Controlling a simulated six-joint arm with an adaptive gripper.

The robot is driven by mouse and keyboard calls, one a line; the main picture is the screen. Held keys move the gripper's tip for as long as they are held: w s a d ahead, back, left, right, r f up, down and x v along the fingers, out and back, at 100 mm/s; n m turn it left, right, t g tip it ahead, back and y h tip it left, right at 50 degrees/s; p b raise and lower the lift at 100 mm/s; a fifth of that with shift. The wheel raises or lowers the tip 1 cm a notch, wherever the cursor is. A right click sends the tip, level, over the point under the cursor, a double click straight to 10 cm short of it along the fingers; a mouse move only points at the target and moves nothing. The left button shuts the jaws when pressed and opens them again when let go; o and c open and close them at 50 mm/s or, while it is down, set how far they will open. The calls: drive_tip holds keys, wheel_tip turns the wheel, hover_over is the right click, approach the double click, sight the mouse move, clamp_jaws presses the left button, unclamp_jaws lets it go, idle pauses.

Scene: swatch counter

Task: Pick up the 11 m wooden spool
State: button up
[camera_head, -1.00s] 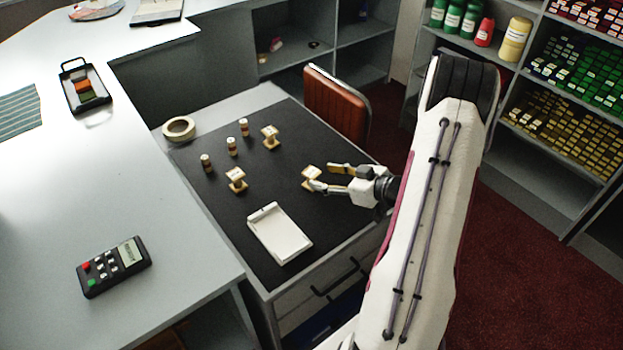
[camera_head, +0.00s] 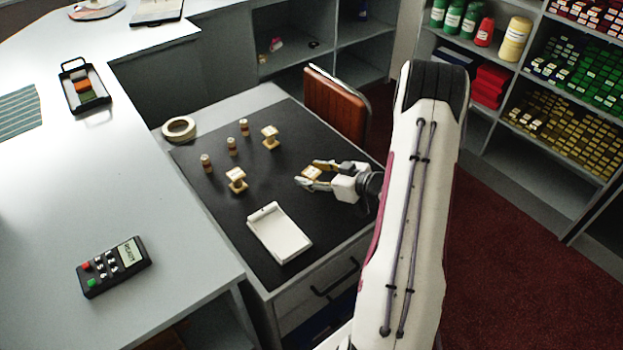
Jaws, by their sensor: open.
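Three wooden spools with pale square labels stand on the black mat (camera_head: 215,207): one at the back (camera_head: 270,138), one at the left (camera_head: 236,181) and one at the right (camera_head: 311,172). The writing on their labels is too small to read, so I cannot tell which is the 11 m one. My gripper (camera_head: 309,174) is open, low over the mat, with one finger on each side of the right spool. I cannot tell whether a finger touches it. Part of this spool is hidden by the fingers.
A brown chair (camera_head: 335,105) stands behind the counter. The mat's left front is clear.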

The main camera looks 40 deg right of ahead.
sight(313, 173)
drive_tip(key=c, duration=1.2)
drive_tip(key=shift+r, duration=0.15)
drive_tip(key=shift+r, duration=4.85)
